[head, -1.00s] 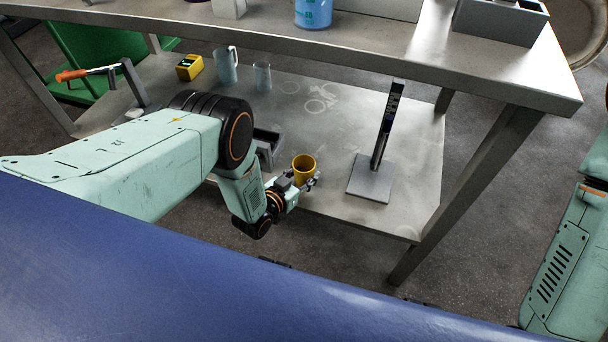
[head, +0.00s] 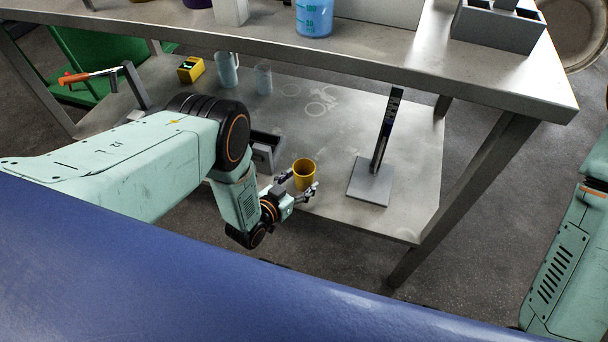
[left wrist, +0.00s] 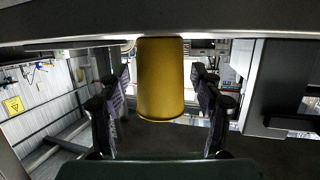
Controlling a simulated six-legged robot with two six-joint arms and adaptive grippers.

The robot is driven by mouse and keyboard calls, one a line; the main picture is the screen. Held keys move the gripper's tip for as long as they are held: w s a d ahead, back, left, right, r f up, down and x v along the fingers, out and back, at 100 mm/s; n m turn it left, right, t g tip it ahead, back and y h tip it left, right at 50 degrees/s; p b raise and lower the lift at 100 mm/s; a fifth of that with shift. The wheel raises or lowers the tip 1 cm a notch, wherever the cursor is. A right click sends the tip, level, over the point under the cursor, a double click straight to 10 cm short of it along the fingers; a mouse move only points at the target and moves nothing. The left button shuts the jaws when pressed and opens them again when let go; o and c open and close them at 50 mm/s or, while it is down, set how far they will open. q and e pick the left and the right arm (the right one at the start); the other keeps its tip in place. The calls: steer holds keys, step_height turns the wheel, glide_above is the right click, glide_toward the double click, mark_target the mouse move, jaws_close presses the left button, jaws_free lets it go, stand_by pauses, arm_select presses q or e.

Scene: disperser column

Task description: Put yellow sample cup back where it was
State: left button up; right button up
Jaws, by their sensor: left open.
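The yellow sample cup (head: 304,172) stands upright on the lower shelf (head: 335,195), close to its front edge. My left gripper (head: 301,184) is open at the near side of the cup, with a finger towards each side. In the left wrist view the cup (left wrist: 160,85) is between the two spread fingers of the left gripper (left wrist: 161,82), with a visible gap on both sides. My right gripper is out of view.
A grey stand with a dark upright (head: 371,182) is right of the cup. A grey open box (head: 265,148) is left of it, partly behind my arm. Clear beakers (head: 227,70) stand further back. The upper table (head: 380,50) overhangs the shelf's back.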

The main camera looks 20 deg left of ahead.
arm_select(q)
steer(key=p+v, duration=0.3)
steer(key=v, duration=0.6)
steer(key=shift+s, duration=0.25)
steer(key=shift+r, duration=0.15)
steer(key=s+a+r+n+g+y, duration=0.1)
steer(key=s+g, duration=0.3)
steer(key=s, duration=0.5)
steer(key=s+a+r+n+g+y, duration=0.1)
steer(key=s+r+g, duration=0.3)
steer(key=s, duration=0.5)
steer(key=s+a+r+n+g+y, duration=0.1)
steer(key=s+r+g+y, duration=0.1)
steer(key=s+g, duration=0.4)
steer(key=s+r, duration=0.1)
steer(key=s, duration=0.2)
steer(key=shift+a+n, duration=0.15)
steer(key=shift+n, duration=0.25)
